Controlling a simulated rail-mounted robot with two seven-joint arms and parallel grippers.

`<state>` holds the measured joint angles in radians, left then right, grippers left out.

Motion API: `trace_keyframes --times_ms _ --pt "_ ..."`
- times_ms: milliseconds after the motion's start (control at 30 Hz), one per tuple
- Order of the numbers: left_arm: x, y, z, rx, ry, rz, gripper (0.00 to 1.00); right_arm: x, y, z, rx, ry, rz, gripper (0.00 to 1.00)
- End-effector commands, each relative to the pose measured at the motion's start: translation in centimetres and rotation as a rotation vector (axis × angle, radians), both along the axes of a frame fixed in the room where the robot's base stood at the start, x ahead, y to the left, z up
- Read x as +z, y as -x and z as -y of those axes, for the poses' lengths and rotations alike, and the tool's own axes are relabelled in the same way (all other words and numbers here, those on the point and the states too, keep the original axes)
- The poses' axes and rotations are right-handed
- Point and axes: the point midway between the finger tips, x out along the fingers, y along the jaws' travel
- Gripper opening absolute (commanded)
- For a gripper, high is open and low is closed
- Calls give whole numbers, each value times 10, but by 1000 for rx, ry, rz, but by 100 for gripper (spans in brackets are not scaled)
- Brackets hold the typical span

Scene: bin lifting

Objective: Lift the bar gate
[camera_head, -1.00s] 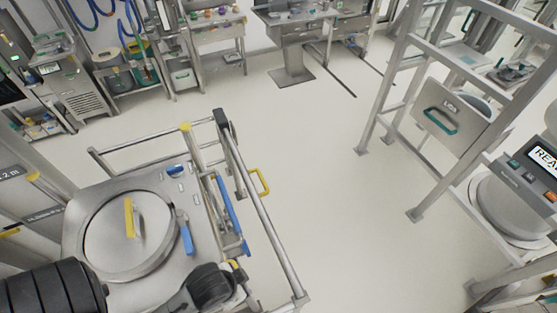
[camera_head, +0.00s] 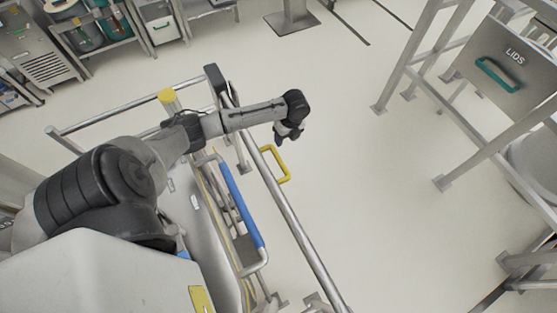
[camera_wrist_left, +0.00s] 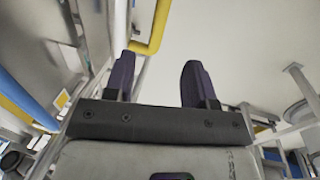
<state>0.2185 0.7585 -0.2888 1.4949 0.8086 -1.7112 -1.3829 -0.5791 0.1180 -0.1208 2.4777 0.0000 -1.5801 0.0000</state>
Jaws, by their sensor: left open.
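The bar gate (camera_head: 293,225) is a long metal bar running from a dark end bracket at upper left down to lower right in the head view. A yellow loop handle (camera_head: 286,178) sticks out from its right side. My left gripper (camera_head: 283,138) hangs beyond the bar, just above the handle in the picture. In the left wrist view the two dark fingers (camera_wrist_left: 158,82) are spread and empty. The yellow handle (camera_wrist_left: 158,28) shows ahead of them, nearer the left finger; I cannot tell if it touches. My right gripper is out of view.
A blue rail (camera_head: 238,200) lies left of the gate, inside the metal railing (camera_head: 115,110). A steel frame with a "LIDS" bin (camera_head: 515,75) stands at right. The floor (camera_head: 360,200) between is clear.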

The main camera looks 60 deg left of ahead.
Motion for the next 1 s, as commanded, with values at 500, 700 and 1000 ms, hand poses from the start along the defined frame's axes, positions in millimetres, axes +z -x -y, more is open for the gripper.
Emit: trace_keyframes --times_ms 500,700,1000 --pt "-69 9 -13 -20 10 -13 50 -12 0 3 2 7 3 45" --pt "-102 15 -13 -20 9 -11 50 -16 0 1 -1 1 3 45" --pt "-130 20 -13 -21 8 -10 50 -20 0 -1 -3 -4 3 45"
